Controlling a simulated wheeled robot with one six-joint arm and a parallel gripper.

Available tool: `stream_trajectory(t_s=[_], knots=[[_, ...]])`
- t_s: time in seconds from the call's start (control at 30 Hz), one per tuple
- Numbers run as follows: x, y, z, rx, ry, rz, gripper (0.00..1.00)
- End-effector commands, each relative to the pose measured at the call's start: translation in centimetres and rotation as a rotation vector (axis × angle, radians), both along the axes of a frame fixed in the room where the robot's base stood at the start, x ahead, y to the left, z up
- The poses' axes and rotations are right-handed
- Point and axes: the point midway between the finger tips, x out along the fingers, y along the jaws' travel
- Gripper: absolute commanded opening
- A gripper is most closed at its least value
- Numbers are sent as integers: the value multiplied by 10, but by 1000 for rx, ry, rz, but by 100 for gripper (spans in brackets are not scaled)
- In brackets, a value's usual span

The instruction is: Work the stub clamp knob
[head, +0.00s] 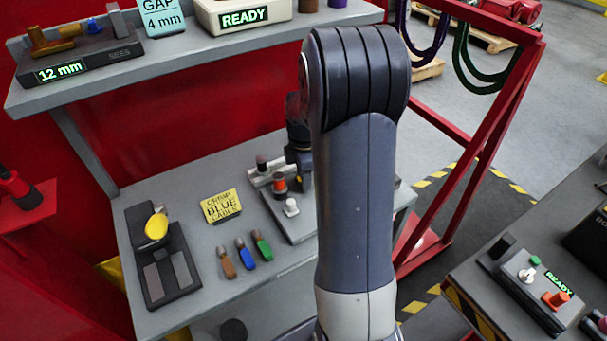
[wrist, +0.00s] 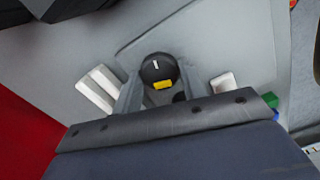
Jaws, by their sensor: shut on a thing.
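In the wrist view a round black knob (wrist: 158,69) with a short white mark and a yellow block at its near side sits between the two grey fingers of my gripper (wrist: 160,88). The fingers are closed on its sides. In the head view my arm hides the fingertips and much of the grey fixture plate (head: 299,228). On that fixture I see a dark-topped post (head: 262,164), an orange and black knob (head: 279,183) and a white knob (head: 291,206). I cannot tell which part there matches the gripped knob.
A yellow "crimp blue cable" sign (head: 221,206), several coloured cable pieces (head: 245,249) and a black device with a yellow handle (head: 157,227) are on the grey bench. A shelf (head: 120,70) overhangs the back. A red frame (head: 470,150) stands right.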

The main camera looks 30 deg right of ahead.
Motion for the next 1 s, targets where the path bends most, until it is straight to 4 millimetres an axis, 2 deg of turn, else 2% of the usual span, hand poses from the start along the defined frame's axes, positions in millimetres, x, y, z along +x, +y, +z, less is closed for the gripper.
stream_trajectory(t_s=[0.33, 0.87, 0.9, 1.0], knots=[[1, 0, 1, 1, -2, 141, 17], [1, 0, 1, -1, -3, 166, 17], [1, 0, 1, -1, -3, 166, 41], [1, 0, 1, 0, -2, 166, 49]])
